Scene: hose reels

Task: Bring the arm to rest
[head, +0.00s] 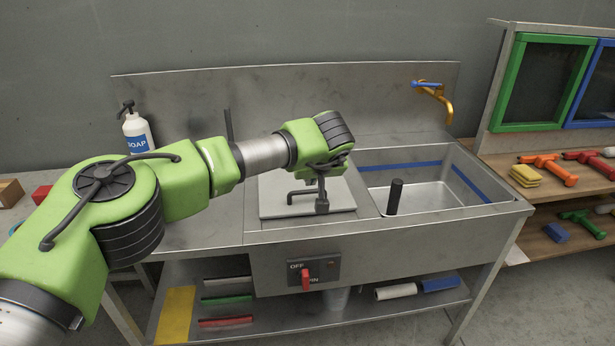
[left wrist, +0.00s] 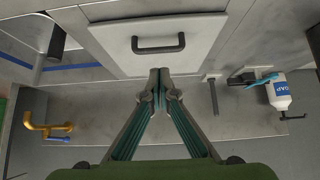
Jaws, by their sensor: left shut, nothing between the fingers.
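My left arm reaches in from the left of the head view across the steel counter (head: 225,232). Its hand hangs over a light square lid (head: 265,207) with a black bar handle (head: 300,195). In the head view the forearm and wrist hide most of the fingers. In the left wrist view the left gripper (left wrist: 160,72) is shut and empty, its fingertips together near the lid's edge (left wrist: 115,50). The handle also shows there (left wrist: 158,46), just beyond the tips; no grasp on it shows. My right gripper is not in view.
Right of the lid is a sink (head: 440,190) with an upright black post (head: 394,197) and a yellow tap (head: 445,100). A soap bottle (head: 137,132) stands at the back left. A red switch (head: 306,278) is on the front. Shelves with tools (head: 550,168) stand at right.

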